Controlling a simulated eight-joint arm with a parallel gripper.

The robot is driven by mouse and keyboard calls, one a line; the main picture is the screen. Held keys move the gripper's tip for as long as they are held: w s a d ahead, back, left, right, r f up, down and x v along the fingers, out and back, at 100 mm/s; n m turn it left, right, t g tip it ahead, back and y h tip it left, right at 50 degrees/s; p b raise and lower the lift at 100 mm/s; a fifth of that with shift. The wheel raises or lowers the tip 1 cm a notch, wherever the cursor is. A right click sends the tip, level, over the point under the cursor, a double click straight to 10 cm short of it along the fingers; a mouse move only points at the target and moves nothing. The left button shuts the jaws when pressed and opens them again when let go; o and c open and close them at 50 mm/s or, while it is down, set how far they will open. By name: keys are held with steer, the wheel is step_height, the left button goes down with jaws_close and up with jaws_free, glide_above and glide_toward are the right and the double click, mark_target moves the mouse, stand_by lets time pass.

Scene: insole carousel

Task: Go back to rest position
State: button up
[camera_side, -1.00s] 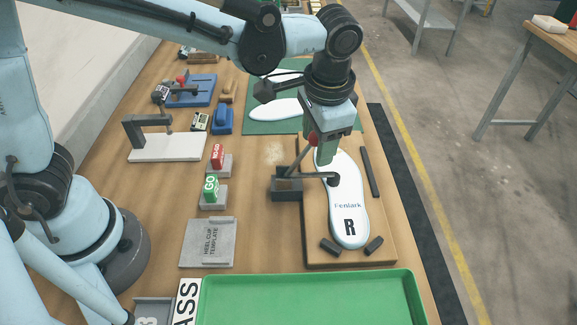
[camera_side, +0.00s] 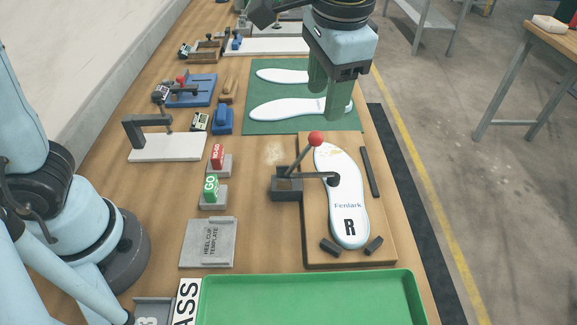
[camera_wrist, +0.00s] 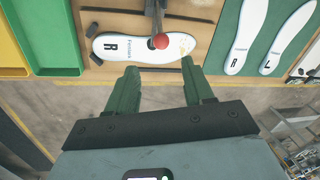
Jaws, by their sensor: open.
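My gripper (camera_side: 325,100) is open and empty, raised above the bench in front of the green mat in the side view. Its two green fingers stand apart in the wrist view (camera_wrist: 160,85). The white insole marked R (camera_side: 345,215) lies on the wooden fixture board (camera_side: 385,245), and also shows in the wrist view (camera_wrist: 145,48). A toggle clamp with a red knob (camera_side: 316,138) stands beside the board, its arm reaching over the insole with the dark pad on it. Two more white insoles (camera_side: 285,108) lie on the green mat (camera_side: 268,127), one partly behind a finger.
A green tray (camera_side: 300,300) lies at the front. GO (camera_side: 211,190) and NO-GO (camera_side: 218,160) gauges, a grey heel cup template (camera_side: 208,243) and a white-based gauge stand (camera_side: 165,148) sit to the left. The space above the fixture is clear.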

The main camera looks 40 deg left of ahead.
steer(key=shift+d+r, duration=0.1)
steer(key=shift+r, duration=0.5)
steer(key=s+a+f+n+t, duration=0.2)
steer(key=s+a+f+t, duration=0.1)
steer(key=a, duration=0.6)
steer(key=s+a+f+n+t+h, duration=0.1)
steer(key=s+a+f+n+t, duration=0.2)
steer(key=a+f, duration=0.3)
steer(key=a, duration=0.3)
steer(key=shift+s+f+h, duration=0.15)
steer(key=shift+f+h, duration=0.05)
steer(key=shift+h, duration=0.1)
